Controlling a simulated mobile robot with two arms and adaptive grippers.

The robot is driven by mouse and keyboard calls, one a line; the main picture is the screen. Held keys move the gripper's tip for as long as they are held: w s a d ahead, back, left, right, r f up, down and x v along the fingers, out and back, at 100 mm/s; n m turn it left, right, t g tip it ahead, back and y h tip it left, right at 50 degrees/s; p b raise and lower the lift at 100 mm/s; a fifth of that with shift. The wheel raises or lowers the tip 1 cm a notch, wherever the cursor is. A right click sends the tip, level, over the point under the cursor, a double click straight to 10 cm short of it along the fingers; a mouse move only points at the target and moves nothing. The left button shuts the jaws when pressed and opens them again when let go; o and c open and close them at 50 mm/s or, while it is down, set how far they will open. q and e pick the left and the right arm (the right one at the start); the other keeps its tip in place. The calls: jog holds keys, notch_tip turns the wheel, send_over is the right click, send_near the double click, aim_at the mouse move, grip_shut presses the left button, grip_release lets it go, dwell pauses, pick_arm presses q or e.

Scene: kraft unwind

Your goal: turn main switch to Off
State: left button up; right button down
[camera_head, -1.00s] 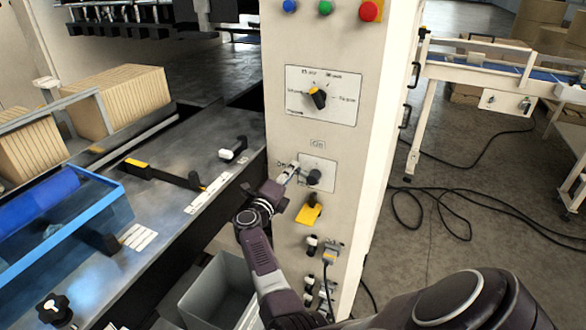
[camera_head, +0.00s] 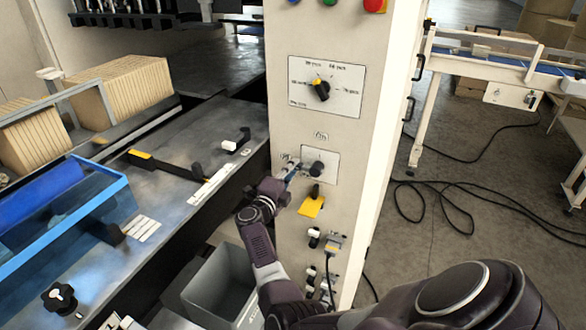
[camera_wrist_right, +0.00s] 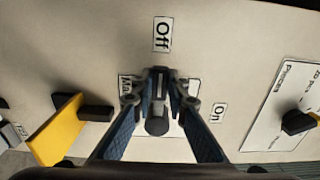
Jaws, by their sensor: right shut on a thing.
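The main switch is a dark knob on a pale plate (camera_head: 334,163) low on the cream cabinet's front. The knob (camera_head: 316,169) shows at the plate's middle. My right gripper (camera_head: 292,173) reaches it from the left. In the right wrist view my right gripper (camera_wrist_right: 161,92) has its fingertips closed about the dark switch handle (camera_wrist_right: 157,126). There the "Off" label (camera_wrist_right: 162,33) is above the fingertips and the "On" label (camera_wrist_right: 218,112) is to their right. The fingers partly hide the handle and a label at their left. My left gripper is not in view.
A selector dial (camera_head: 320,90) sits above the switch, and a yellow tag (camera_head: 312,206) with a dark knob is below. Plugs and cables are lower still. A grey bin (camera_head: 218,287) stands at the cabinet's foot. Cables (camera_head: 440,205) lie on the floor at right.

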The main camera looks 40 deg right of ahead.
jog(key=shift+f, duration=0.2)
jog(key=c, duration=1.9)
grip_release()
jog(key=shift+a, duration=0.1)
jog(key=shift+r, duration=0.2)
notch_tip(320, 180, up, 10)
jog(key=shift+f, duration=0.1)
